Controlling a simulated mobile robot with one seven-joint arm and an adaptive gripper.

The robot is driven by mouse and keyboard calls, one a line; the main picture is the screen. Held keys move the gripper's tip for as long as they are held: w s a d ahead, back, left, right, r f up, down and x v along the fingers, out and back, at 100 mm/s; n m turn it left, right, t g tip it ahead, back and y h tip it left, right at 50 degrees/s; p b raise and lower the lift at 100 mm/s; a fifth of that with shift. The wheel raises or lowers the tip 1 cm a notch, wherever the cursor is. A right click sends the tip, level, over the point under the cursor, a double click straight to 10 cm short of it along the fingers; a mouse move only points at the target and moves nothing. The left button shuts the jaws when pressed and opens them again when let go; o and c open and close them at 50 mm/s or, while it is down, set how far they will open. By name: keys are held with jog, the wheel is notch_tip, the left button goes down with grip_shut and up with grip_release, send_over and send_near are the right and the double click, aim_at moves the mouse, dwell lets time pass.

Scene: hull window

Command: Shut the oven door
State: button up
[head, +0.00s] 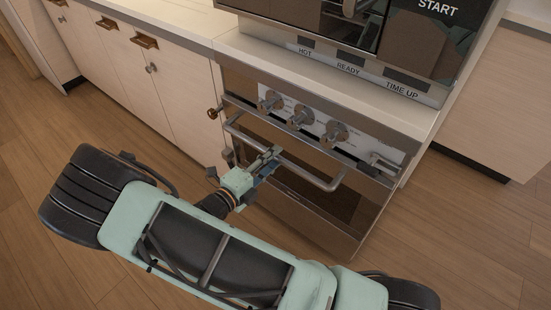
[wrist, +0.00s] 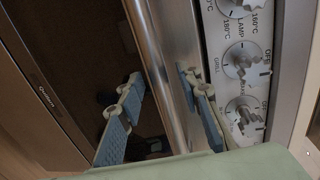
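The oven (head: 318,200) is built in below a counter, with a dark glass door and a metal bar handle (head: 322,183) along its top. The door stands upright or close to it; I cannot tell whether a small gap remains at its top edge. My gripper (head: 272,158) is at the handle near its middle. In the wrist view, the fingers of my gripper (wrist: 168,90) are apart, one on each side of the handle bar (wrist: 162,62). The dark door glass (wrist: 78,55) lies left of the bar. Contact with the bar is not clear.
Several control knobs (head: 302,117) sit just above the handle. A machine (head: 345,38) with a START label stands on the counter (head: 330,85). Pale cabinets (head: 165,90) with handles stand to the left. Wooden floor (head: 480,230) is clear at right.

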jog(key=shift+x, duration=0.75)
grip_shut()
